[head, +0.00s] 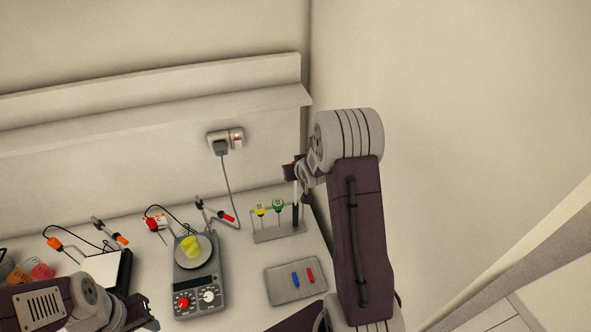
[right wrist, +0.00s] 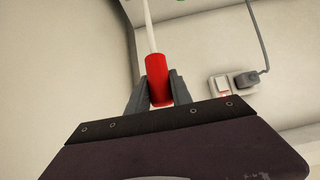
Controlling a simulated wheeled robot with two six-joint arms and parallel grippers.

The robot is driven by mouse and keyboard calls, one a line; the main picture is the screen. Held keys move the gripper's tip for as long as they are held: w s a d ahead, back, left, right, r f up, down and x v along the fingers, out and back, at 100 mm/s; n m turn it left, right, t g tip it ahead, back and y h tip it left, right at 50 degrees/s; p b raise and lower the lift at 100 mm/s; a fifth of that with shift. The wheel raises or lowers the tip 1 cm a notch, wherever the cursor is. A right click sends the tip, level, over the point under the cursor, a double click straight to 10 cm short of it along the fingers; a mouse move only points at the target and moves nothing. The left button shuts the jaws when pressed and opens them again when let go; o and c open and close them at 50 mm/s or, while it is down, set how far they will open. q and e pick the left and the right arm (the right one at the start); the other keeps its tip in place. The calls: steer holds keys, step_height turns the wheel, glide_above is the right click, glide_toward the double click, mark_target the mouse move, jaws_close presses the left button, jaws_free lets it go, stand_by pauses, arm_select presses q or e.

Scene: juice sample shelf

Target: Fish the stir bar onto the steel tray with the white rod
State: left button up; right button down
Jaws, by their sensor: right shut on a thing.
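My right gripper (head: 293,172) is raised above the rack at the back right. In the right wrist view it is shut on the red handle (right wrist: 158,78) of the white rod (right wrist: 148,27). The rod also shows as a thin pale line in the head view (head: 296,192). The grey steel tray (head: 278,291) lies on the bench with a small blue bar (head: 295,280) and a small red bar (head: 310,275) on it. A stirrer (head: 198,291) bears a yellow vessel (head: 190,246); its inside is too small to read. My left gripper (head: 149,311) is open and empty at the bottom left.
A rack (head: 279,236) holds yellow- and green-topped tools and a dark upright one. A wall socket (head: 224,143) has a plugged cord running down to the bench. Cables and orange-ended leads lie at left. A white-topped box (head: 107,272) stands behind my left gripper.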

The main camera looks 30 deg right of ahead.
steer(key=shift+r+p, duration=2.25)
steer(key=shift+r, duration=0.75)
steer(key=shift+f, duration=0.1)
